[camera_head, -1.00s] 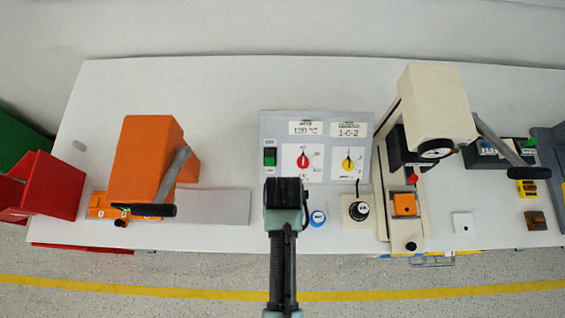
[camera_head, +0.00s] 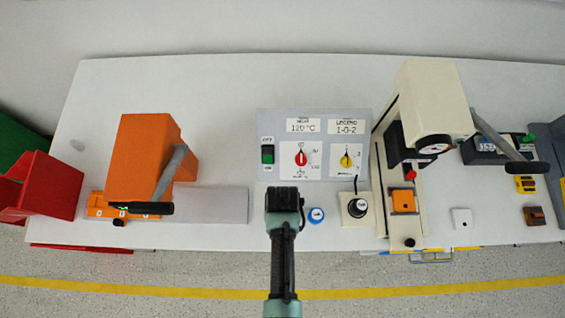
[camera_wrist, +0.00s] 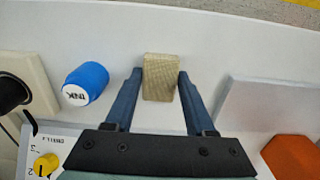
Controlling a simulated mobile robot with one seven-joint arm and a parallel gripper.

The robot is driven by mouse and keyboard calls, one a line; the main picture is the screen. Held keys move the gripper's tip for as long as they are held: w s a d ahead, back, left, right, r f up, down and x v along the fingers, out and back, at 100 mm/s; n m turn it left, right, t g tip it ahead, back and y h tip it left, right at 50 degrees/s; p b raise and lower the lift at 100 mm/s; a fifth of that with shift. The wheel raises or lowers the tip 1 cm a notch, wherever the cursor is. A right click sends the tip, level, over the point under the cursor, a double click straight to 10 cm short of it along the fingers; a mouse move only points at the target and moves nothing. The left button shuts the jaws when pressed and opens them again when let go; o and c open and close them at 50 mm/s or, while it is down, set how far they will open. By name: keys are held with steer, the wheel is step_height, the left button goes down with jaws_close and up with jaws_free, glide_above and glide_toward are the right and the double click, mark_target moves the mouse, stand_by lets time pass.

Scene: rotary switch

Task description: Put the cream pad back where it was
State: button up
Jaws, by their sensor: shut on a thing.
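The cream pad (camera_wrist: 160,86) is a small tan-cream block with a finely ribbed face, seen in the wrist view. My gripper (camera_wrist: 160,74) is shut on it, with one dark blue finger against each side. I cannot tell whether the pad touches the table. In the head view my gripper (camera_head: 285,200) is over the front of the table, just below the grey control panel (camera_head: 314,118), and hides the pad.
An orange press (camera_head: 143,160) and a flat grey plate (camera_head: 215,206) stand to the left. A black knob on a cream base (camera_head: 351,219) and a cream press (camera_head: 437,95) stand to the right. A white square piece (camera_head: 462,218) lies farther right.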

steer(key=o, duration=1.3)
steer(key=shift+r, duration=0.1)
